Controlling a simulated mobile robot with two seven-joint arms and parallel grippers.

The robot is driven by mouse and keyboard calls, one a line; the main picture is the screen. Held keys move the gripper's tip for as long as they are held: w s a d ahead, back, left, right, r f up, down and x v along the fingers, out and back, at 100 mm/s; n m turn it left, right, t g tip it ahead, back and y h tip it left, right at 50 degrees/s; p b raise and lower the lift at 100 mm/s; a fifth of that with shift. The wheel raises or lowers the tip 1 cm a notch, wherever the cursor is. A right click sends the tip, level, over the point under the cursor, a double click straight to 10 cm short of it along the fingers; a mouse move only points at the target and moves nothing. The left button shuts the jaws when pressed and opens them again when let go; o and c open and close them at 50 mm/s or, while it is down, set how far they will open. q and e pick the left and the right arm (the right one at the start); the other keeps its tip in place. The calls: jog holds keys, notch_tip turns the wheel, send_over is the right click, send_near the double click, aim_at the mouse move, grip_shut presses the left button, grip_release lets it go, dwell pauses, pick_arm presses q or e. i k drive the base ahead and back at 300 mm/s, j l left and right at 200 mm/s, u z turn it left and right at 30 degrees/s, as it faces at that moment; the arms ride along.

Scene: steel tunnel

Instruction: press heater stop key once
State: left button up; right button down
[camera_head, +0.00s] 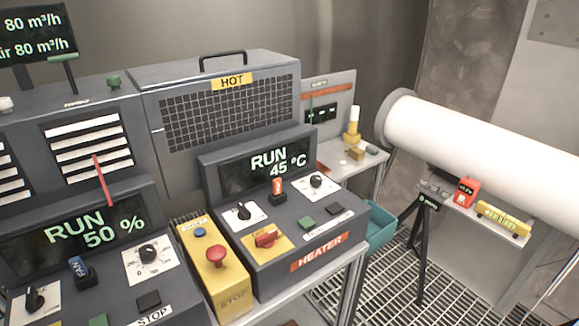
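The heater control box (290,225) stands at the middle of the bench, with a red HEATER label (318,253) on its front. Its display (265,165) reads RUN 45 °C. On its sloped top are a green key (307,223) and, to the right of it, a black key (333,208); a small white label (328,222) lies in front of them, too small to read surely. By likeness with the fan panel, the black key looks like the stop key. Neither of my grippers is in view, and nothing touches the keys.
A yellow STOP box (214,265) with a red mushroom button (216,254) stands left of the heater box. Beyond it is the fan panel (85,235), with its own black key (149,300). A white tube (480,140) is at right.

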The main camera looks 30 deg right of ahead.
aim_at(334, 209)
jog(key=z, duration=1.25)
